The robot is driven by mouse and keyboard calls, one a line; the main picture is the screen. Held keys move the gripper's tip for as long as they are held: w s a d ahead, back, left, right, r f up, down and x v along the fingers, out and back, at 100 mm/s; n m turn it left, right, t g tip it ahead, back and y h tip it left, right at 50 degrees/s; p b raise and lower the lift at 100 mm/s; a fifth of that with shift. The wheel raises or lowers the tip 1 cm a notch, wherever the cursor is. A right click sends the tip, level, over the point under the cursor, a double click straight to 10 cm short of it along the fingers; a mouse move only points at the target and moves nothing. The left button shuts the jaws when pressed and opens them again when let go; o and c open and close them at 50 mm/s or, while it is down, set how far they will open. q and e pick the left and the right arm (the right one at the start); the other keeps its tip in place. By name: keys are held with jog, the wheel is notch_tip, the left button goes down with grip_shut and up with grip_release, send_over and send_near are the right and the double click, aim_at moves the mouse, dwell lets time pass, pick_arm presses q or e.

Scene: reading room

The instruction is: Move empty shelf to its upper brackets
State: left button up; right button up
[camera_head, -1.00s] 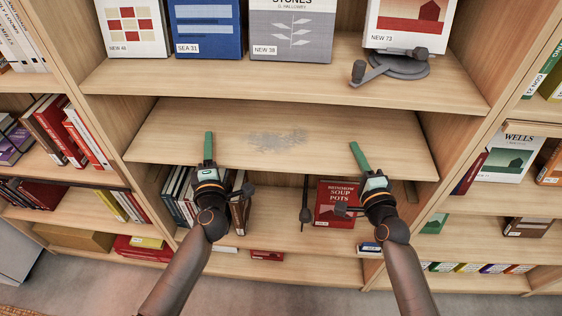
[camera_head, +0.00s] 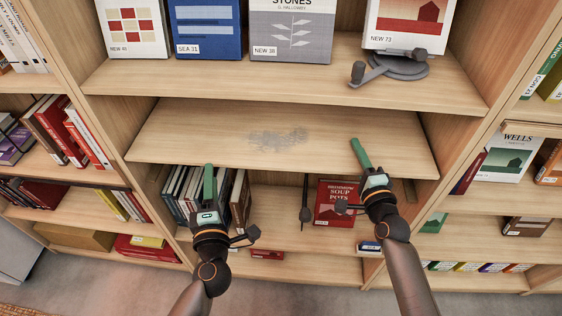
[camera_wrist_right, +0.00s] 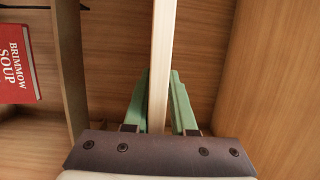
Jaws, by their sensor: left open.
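The empty shelf (camera_head: 210,130) is a bare light-wood board with a grey scuffed patch, between the bookcase's side panels in the head view. Its edge (camera_wrist_right: 161,45) runs upright through the right wrist view. My right gripper (camera_head: 361,155) is at the board's front edge, right of centre. In the right wrist view its green fingers (camera_wrist_right: 160,95) lie on both faces of the board and appear closed on it. My left gripper (camera_head: 209,185) is open and empty, just below and in front of the board's front edge, left of centre. The brackets cannot be made out clearly.
The shelf above (camera_head: 240,77) carries display books and a grey stand (camera_head: 402,66). Below the board stand upright books (camera_head: 178,193), a dark rod-like support (camera_head: 305,200) and a red book (camera_head: 337,204), also in the right wrist view (camera_wrist_right: 17,65). A side panel (camera_head: 465,140) is close on the right.

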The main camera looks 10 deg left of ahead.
jog(key=o, duration=0.4)
jog(key=shift+r, duration=0.2)
jog(key=shift+o, duration=0.2)
jog(key=shift+f, duration=0.1)
jog(key=v, duration=1.2)
jog(key=shift+s, duration=0.25)
